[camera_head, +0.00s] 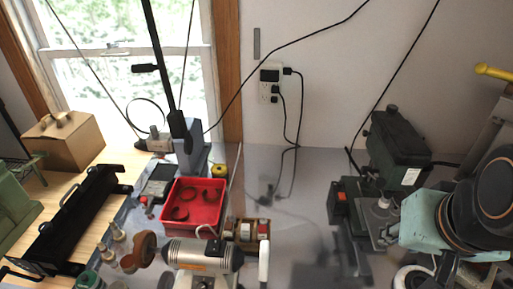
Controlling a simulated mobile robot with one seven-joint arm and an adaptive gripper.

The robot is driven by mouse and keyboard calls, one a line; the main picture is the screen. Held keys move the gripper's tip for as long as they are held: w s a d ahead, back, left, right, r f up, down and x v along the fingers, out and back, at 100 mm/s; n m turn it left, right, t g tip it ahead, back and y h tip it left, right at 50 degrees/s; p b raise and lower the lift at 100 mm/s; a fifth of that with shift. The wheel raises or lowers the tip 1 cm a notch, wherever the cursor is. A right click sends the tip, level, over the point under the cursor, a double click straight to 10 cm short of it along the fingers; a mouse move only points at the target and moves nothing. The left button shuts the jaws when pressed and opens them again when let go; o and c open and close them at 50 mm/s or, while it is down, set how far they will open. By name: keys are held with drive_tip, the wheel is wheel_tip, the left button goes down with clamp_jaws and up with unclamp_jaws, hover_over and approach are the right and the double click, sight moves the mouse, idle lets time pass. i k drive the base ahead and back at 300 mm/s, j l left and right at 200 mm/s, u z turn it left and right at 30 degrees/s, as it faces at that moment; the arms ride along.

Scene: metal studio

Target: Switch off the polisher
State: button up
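The likely polisher is a silver motor (198,255) at the bottom centre of the head view, lying sideways on the bench. A brown round wheel (146,248) is on its left end and a white tapered piece (264,262) is at its right end. I cannot make out a switch on it, and its lower part is cut off by the frame edge. I cannot tell whether it is running. My gripper is not in view.
A red tray (193,204) with curved brown pieces and a small tan box (246,231) stand close behind the motor. A dark green machine (397,148) and a teal machine (425,220) with dark discs stand right. Cords hang from the wall outlet (269,87).

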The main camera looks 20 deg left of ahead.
sight(215, 246)
drive_tip(key=u, duration=1.9)
drive_tip(key=k+l, duration=0.25)
drive_tip(key=i+j+u, duration=0.15)
drive_tip(key=j+u, duration=0.15)
drive_tip(key=j, duration=0.25)
drive_tip(key=k+j, duration=0.15)
drive_tip(key=j, duration=0.15)
drive_tip(key=i+l, duration=0.1)
drive_tip(key=l, duration=0.35)
drive_tip(key=i, duration=0.05)
